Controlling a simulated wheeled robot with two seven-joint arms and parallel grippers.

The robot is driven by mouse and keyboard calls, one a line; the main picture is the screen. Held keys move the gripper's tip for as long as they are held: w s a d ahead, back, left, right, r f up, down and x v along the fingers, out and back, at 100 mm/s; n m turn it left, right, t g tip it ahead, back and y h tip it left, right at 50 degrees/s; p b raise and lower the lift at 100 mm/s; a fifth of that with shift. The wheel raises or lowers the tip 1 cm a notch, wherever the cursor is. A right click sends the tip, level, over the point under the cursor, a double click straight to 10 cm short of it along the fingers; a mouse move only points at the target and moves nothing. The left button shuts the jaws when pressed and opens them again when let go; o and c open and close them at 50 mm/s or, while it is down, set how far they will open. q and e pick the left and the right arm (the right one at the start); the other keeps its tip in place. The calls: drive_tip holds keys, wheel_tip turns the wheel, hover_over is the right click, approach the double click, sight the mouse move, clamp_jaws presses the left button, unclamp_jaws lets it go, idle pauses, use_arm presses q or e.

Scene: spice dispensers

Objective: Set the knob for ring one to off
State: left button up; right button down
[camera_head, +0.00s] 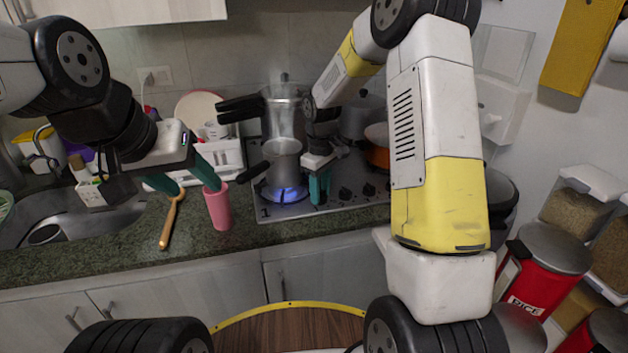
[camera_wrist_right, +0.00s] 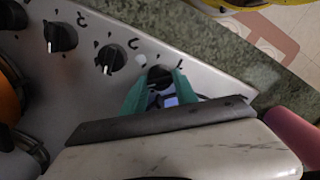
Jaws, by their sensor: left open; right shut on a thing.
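The hob (camera_head: 330,200) has a row of black knobs along its right front part. The front left ring burns with a blue flame (camera_head: 287,192) under a small metal pot (camera_head: 283,165). In the right wrist view, the ring one knob (camera_wrist_right: 158,74) is the end knob nearest the counter edge. My right gripper (camera_head: 319,188) points down at the hob. Its green fingers (camera_wrist_right: 153,92) are shut on this knob, one on each side and partly hiding it. My left gripper (camera_head: 185,184) is open and empty, above the counter by a pink cup (camera_head: 218,208).
A wooden utensil (camera_head: 172,222) lies on the counter (camera_head: 120,240) below my left gripper. Other knobs (camera_wrist_right: 110,60) sit close beside the gripped one.

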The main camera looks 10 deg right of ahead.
drive_tip(key=n, duration=0.3)
drive_tip(key=shift+n, duration=0.3)
drive_tip(key=shift+w+n, duration=0.1)
drive_tip(key=shift+n, duration=1.7)
drive_tip(key=c, duration=1)
unclamp_jaws()
drive_tip(key=shift+o, duration=0.2)
drive_tip(key=shift+r, duration=0.1)
wheel_tip(320, 180, up, 8)
drive_tip(key=shift+f, duration=0.15)
